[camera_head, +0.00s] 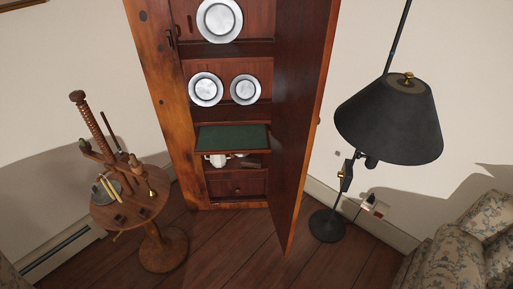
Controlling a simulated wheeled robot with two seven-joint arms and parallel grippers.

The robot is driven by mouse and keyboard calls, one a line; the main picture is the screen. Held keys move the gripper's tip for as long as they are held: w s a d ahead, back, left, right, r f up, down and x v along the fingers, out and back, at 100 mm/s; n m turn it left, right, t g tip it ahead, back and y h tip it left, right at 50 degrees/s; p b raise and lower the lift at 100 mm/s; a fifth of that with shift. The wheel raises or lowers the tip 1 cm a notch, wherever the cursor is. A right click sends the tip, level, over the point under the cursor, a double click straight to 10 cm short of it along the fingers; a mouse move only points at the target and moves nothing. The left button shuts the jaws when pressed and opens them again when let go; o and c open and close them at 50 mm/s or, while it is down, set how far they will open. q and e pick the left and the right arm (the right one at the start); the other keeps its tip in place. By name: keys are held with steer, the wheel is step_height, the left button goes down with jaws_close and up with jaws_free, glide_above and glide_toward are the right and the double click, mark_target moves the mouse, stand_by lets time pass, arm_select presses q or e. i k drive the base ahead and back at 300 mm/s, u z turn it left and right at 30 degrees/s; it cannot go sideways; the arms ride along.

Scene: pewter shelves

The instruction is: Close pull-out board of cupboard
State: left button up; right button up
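The wooden cupboard (168,110) stands against the back corner, slightly left of centre. Its tall door (298,110) is swung open toward the right front. The pull-out board (231,137), with a dark green top, sits at mid height inside the cupboard, below the plates. Its wooden edge runs along the front; how far it sticks out is hard to tell from above. Neither of my grippers shows in the head view.
A round wooden stand (150,213) with several small items is at the left front. A black floor lamp (390,120) stands at right, beside a floral armchair (455,260). Pewter plates (219,20) fill the upper shelves. Wooden floor (228,250) lies clear before the cupboard.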

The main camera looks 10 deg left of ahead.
mark_target(244, 139)
steer(key=z, duration=0.1)
steer(key=i, duration=0.95)
steer(key=u, duration=0.35)
